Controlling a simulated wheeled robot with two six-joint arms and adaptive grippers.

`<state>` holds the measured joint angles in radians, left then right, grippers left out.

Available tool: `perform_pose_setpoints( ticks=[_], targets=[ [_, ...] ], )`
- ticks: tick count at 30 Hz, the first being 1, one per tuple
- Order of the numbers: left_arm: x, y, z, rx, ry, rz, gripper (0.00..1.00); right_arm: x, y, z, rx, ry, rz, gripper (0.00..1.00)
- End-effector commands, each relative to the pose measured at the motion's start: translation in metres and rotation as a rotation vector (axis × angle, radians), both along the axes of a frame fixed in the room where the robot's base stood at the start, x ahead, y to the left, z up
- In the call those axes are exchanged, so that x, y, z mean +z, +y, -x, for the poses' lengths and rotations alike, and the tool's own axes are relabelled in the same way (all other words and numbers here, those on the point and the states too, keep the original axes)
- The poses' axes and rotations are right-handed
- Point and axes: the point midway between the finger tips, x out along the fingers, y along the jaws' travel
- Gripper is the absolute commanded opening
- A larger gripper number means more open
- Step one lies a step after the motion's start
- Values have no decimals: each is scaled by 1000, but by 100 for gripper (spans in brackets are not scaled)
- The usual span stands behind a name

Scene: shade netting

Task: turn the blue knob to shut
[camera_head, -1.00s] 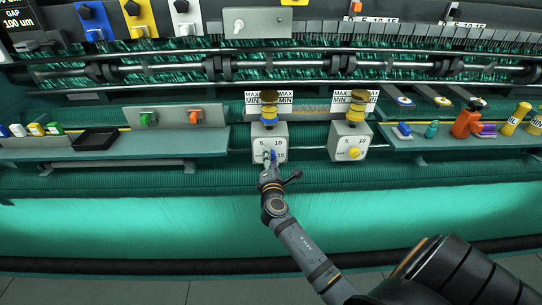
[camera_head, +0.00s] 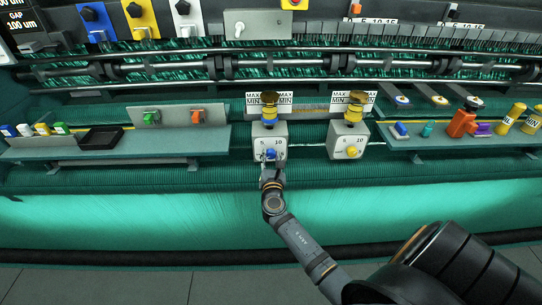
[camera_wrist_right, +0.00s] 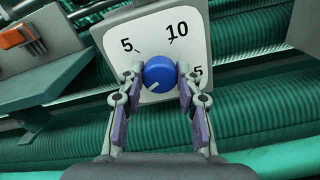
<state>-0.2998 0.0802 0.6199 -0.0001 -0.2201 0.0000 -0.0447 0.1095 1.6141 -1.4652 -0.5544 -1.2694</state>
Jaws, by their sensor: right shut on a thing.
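The blue knob (camera_head: 270,153) is on the front of a white dial box (camera_head: 281,141) marked 5, 10 and 15, below a blue and yellow cup. In the right wrist view, the blue knob (camera_wrist_right: 159,72) is round, with a white mark toward its lower left, away from the 5 and 10. My right gripper (camera_head: 270,165) reaches up to it from below; in the wrist view its fingertips (camera_wrist_right: 160,75) are shut on the knob's left and right sides. Part of the 15 is hidden by a finger. My left gripper is not in view.
A similar box with a yellow knob (camera_head: 351,152) stands to the right. A left shelf (camera_head: 190,150) holds a black tray (camera_head: 100,138) and small bottles; a right shelf (camera_head: 430,143) holds an orange can (camera_head: 461,123) and bottles. Green fabric lies below.

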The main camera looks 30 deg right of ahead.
Motion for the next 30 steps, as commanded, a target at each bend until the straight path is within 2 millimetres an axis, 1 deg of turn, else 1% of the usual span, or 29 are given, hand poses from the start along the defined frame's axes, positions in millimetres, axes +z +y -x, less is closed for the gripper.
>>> perform_pose_setpoints(
  ticks=[7,19,20,21,24,25,30],
  targets=[
    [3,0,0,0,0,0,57,-3,0,1,0,28,38,3],
    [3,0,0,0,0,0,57,-3,0,1,0,32,42,3],
    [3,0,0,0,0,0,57,-3,0,1,0,32,42,36],
    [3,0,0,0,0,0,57,-3,0,1,-1,31,43,41],
    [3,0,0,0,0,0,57,-2,0,1,0,30,43,55],
    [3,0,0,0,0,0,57,-2,0,1,0,30,43,57],
    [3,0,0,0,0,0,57,-1,0,0,0,29,42,57]
  ],
)
